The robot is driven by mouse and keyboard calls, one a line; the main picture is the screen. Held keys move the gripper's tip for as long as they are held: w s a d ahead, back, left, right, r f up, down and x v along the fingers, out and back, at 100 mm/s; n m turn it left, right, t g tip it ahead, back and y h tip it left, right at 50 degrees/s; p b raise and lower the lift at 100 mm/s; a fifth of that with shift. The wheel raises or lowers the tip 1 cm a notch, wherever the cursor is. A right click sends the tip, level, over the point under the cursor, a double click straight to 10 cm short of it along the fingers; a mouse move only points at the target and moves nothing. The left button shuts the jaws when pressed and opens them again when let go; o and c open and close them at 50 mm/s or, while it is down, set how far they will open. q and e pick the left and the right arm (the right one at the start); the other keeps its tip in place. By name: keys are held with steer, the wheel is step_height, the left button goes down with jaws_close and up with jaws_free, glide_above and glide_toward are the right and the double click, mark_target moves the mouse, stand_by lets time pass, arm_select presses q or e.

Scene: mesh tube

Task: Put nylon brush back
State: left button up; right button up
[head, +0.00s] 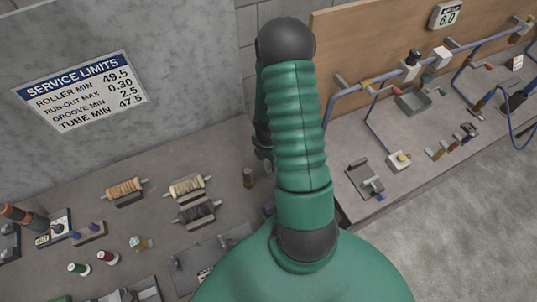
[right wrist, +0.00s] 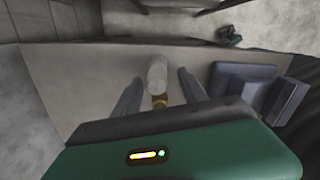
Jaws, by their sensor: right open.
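A small upright brush-like piece, likely the nylon brush (right wrist: 157,72), has a pale, whitish upper part and a brass-coloured lower part in the right wrist view. It lies between the two spread fingers of my right gripper (right wrist: 160,84), with a gap showing on either side. In the head view a small brownish cylinder (head: 249,178), apparently the same piece, stands on the left bench beside my right gripper (head: 264,158). That gripper is partly hidden behind my green arm. My left gripper is not in view.
The left bench (head: 220,150) holds wound rollers (head: 187,187), thread spools (head: 107,258) and a small jar (head: 140,243). The right bench carries a blue pipe rig, a grey tray (head: 412,101) and several small coloured pieces (head: 452,146). A concrete wall stands behind the left bench.

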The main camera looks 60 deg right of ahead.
steer(key=r, duration=0.8)
steer(key=shift+s+a, duration=0.25)
steer(key=shift+w+a+r, duration=0.1)
steer(key=shift+r, duration=0.25)
steer(key=shift+w+a, duration=0.1)
steer(key=shift+w, duration=0.1)
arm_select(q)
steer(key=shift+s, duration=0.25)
arm_select(e)
steer(key=w+a+r+m+t, duration=0.1)
steer(key=w+a+r+m, duration=0.1)
steer(key=a, duration=0.6)
steer(key=w+a+r+m+t, duration=0.1)
steer(key=w+a+r+m, duration=0.1)
steer(key=a+m, duration=0.5)
steer(key=w+a+r+m, duration=0.3)
steer(key=a+r+m, duration=0.1)
steer(key=a, duration=0.5)
steer(key=shift+r+m+t, duration=0.3)
steer(key=shift+m+t, duration=0.1)
steer(key=shift+m, duration=0.1)
